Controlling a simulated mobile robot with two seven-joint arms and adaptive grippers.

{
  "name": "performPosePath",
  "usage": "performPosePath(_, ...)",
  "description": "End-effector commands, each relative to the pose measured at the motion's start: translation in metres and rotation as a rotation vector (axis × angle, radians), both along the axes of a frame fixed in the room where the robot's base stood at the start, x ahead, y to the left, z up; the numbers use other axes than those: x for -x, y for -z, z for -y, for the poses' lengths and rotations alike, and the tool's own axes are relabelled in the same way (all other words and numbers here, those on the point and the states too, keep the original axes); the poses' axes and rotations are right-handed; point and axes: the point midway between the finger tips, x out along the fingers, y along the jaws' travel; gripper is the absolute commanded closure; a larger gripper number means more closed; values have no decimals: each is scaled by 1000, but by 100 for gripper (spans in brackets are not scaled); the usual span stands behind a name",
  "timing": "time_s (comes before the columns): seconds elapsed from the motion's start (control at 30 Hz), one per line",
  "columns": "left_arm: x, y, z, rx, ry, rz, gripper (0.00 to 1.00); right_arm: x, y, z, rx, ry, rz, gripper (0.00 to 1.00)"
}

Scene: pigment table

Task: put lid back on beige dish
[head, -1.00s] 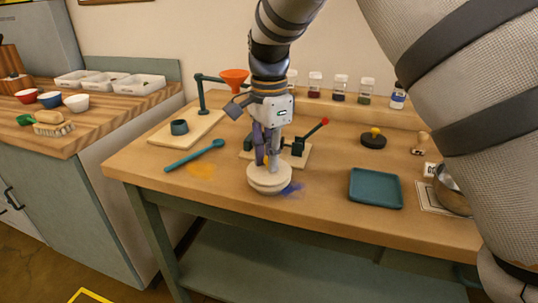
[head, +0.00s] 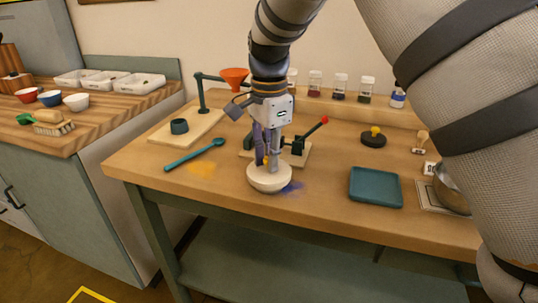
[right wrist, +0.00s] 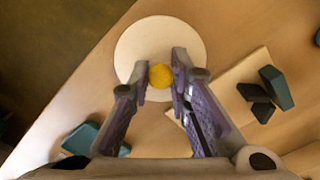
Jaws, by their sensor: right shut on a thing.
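The round beige dish (head: 269,185) stands near the front edge of the pigment table. Its pale lid (head: 255,171) lies on top and looks level, with little or no gap visible at the rim. From above, in the right wrist view, the lid (right wrist: 150,35) is a pale disc with a yellow knob (right wrist: 161,76). My right gripper (head: 266,163) points down over the dish, shut on the lid's knob; its fingers stand either side of the knob in the right wrist view (right wrist: 163,75). The lid hides the dish's inside. My left gripper is out of view.
A press with a red-knobbed lever (head: 298,146) stands close behind the dish. A teal spoon (head: 195,155) lies to the left, a teal tray (head: 376,187) to the right. Blue powder (head: 293,187) lies beside the dish. The table between dish and tray is otherwise clear.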

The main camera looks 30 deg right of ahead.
Motion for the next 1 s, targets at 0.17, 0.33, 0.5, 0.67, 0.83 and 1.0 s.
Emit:
performPosePath(0.17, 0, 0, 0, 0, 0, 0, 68, 0, 0, 0, 0, 0, 0, 100)
performPosePath(0.33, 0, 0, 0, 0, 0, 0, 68, 0, 0, 0, 0, 0, 0, 73)
performPosePath(0.5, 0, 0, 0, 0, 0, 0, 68, 0, 0, 0, 0, 0, 0, 59)
performPosePath(0.67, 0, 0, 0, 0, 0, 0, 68, 0, 0, 0, 0, 0, 0, 50)
performPosePath(0.83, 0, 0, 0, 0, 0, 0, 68, 0, 0, 0, 0, 0, 0, 39)
performPosePath(1.0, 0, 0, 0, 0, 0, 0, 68, 0, 0, 0, 0, 0, 0, 39)
